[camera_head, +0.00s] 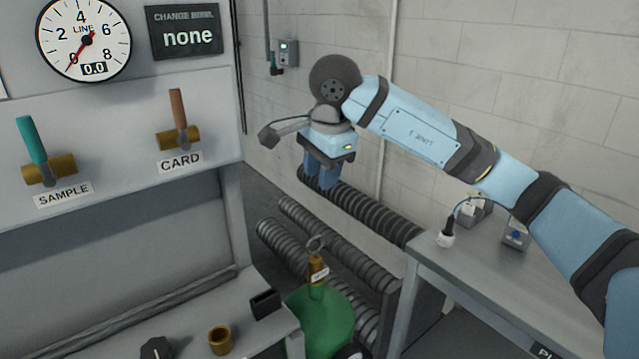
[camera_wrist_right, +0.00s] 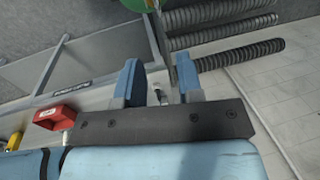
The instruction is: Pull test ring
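A metal ring (camera_head: 316,243) stands on top of a brass fitting (camera_head: 318,268) with a small white tag. The fitting sits on the neck of a green cylinder (camera_head: 325,320). My right gripper (camera_head: 320,180) hangs fingers down above and behind the ring in the picture, apart from it. The right wrist view shows its two blue fingers (camera_wrist_right: 158,78) spread with a gap, and a green rounded surface (camera_wrist_right: 138,4) beyond them at the top edge. Small metal parts show in the gap, too small to identify. My left gripper is not in view.
A panel with a gauge (camera_head: 84,40), a SAMPLE valve (camera_head: 48,168) and a CARD valve (camera_head: 179,136) stands at left. Ribbed grey cylinders (camera_head: 360,215) lie behind the green cylinder. A grey table (camera_head: 480,275) is at right. A red object (camera_wrist_right: 55,117) shows in the right wrist view.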

